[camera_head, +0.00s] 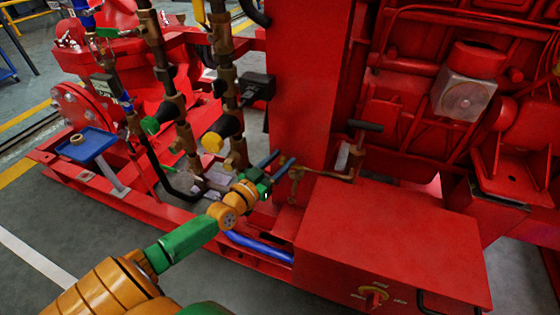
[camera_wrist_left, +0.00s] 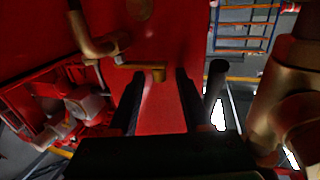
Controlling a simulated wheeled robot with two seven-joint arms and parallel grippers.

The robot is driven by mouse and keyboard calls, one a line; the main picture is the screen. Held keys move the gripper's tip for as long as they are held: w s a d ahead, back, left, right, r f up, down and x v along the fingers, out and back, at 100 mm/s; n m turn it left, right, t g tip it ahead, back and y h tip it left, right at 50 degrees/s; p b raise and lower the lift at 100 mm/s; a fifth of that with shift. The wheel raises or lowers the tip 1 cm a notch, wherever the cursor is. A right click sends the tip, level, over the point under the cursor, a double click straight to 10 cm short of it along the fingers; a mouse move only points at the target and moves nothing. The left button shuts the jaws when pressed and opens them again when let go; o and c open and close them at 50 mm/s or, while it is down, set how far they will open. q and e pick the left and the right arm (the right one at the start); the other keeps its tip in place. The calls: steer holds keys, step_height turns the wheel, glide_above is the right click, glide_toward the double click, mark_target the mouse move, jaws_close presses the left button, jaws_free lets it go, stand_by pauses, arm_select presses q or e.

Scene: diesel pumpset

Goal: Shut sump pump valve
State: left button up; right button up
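A thin brass pipe (camera_head: 322,174) with bends runs along the red tower and the top of the red box. A dark handle (camera_head: 366,126) stands above its right end. I cannot tell for certain which part is the sump pump valve. My left gripper (camera_head: 277,164) is just left of the pipe's left end, with its two fingers apart and nothing between them. In the left wrist view, the open gripper (camera_wrist_left: 158,84) points at a short brass end piece (camera_wrist_left: 142,67), which shows between and beyond the fingertips. My right gripper is not in view.
Vertical brass pipes (camera_head: 185,135) with green and yellow knobs stand left of my gripper. A large brass fitting (camera_wrist_left: 285,100) is close on the right in the wrist view. Open floor lies at lower left.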

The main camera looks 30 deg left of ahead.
arm_select(q)
steer(key=shift+s, duration=0.25)
steer(key=s+p, duration=0.2)
steer(key=s, duration=0.4)
steer(key=shift+s+a, duration=0.15)
steer(key=shift+s, duration=0.15)
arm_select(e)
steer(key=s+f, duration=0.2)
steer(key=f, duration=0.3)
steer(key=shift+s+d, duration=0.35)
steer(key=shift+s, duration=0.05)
